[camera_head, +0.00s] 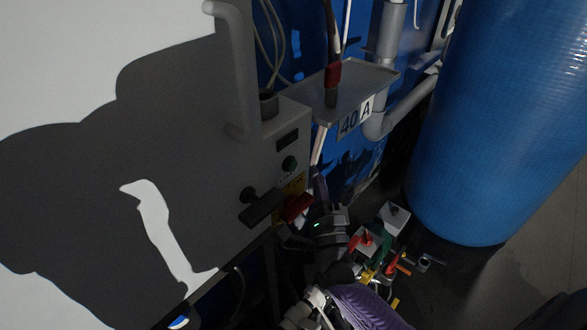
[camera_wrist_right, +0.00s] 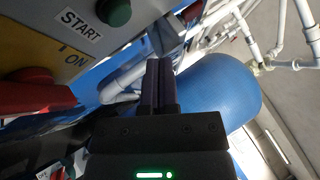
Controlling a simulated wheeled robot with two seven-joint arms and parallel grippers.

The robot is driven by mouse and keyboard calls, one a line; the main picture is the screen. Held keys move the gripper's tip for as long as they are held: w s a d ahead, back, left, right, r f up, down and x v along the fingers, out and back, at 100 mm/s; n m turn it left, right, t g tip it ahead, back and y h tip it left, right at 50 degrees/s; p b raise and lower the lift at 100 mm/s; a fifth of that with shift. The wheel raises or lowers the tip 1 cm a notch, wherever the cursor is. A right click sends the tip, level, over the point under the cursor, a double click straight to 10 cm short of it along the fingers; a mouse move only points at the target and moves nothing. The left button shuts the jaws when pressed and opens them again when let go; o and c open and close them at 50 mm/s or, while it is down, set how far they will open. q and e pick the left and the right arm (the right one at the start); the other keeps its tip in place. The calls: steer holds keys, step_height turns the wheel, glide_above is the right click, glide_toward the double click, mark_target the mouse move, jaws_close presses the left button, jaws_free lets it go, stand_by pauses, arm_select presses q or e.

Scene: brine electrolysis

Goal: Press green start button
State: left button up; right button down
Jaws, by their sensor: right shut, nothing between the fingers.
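The green start button (camera_head: 289,163) sits on the front of a grey control box (camera_head: 262,150), below a small dark display. My right gripper (camera_head: 318,180) is beside the box's right edge, a little lower than the button. In the right wrist view its fingers (camera_wrist_right: 158,72) are shut together and empty, to the right of and apart from the button. My left gripper is not in view.
A red switch (camera_head: 297,207) on a yellow ON plate and a black lever (camera_head: 262,205) lie below the button. A grey tray marked 40 A (camera_head: 365,78) juts out above. A large blue tank (camera_head: 500,120) stands right. Small valves and boxes (camera_head: 385,245) clutter the floor.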

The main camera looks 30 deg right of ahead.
mark_target(291, 165)
steer(key=shift+w+a+b, duration=0.35)
steer(key=shift+w, duration=0.5)
steer(key=shift+w+a+b, duration=0.35)
steer(key=shift+w, duration=0.45)
steer(key=shift+w, duration=0.1)
stand_by(0.7)
steer(key=shift+w+a+b, duration=0.15)
steer(key=shift+w+b, duration=0.15)
steer(key=shift+w, duration=0.2)
stand_by(0.4)
steer(key=shift+w+a+r+b, duration=0.1)
steer(key=shift+r+b, duration=0.1)
steer(key=shift+b, duration=0.2)
steer(key=shift+r, duration=0.2)
stand_by(0.6)
